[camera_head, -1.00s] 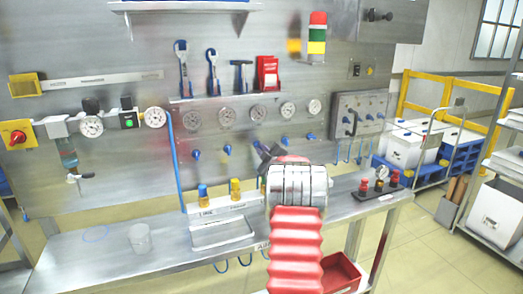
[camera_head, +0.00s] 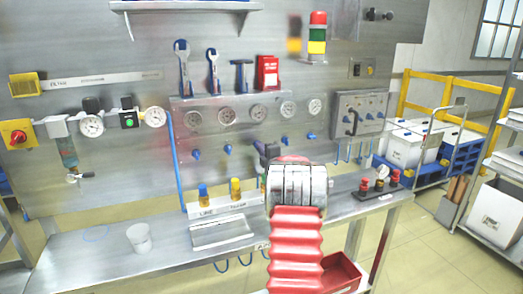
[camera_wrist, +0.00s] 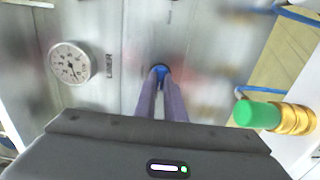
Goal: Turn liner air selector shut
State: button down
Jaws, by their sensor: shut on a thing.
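A row of small blue knobs sits on the steel panel below the gauges. Two are left of my gripper in the head view, one at the far left (camera_head: 196,154) and one beside it (camera_head: 227,150). Two more (camera_head: 285,140) are to its right. My gripper (camera_head: 262,149) is at the panel between these pairs. In the wrist view, its narrow purple fingers (camera_wrist: 160,80) are shut on a blue knob (camera_wrist: 161,69) on the panel. The fingers cover most of this knob, so its handle angle cannot be read.
A round gauge (camera_wrist: 69,63) is left of the fingers in the wrist view, and a green-capped brass fitting (camera_wrist: 257,115) is to the right. A steel bench (camera_head: 105,258) runs below the panel, with a white cup (camera_head: 139,238) and a tray (camera_head: 221,232).

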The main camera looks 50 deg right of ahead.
jog(key=shift+w+a+f, duration=0.1)
jog(key=shift+a+f, duration=0.05)
jog(key=shift+f, duration=0.15)
jog(key=c, duration=2)
grip_release()
jog(key=shift+c, duration=0.2)
jog(key=shift+o, duration=1)
jog(key=shift+r, duration=0.15)
jog(key=v, duration=1.4)
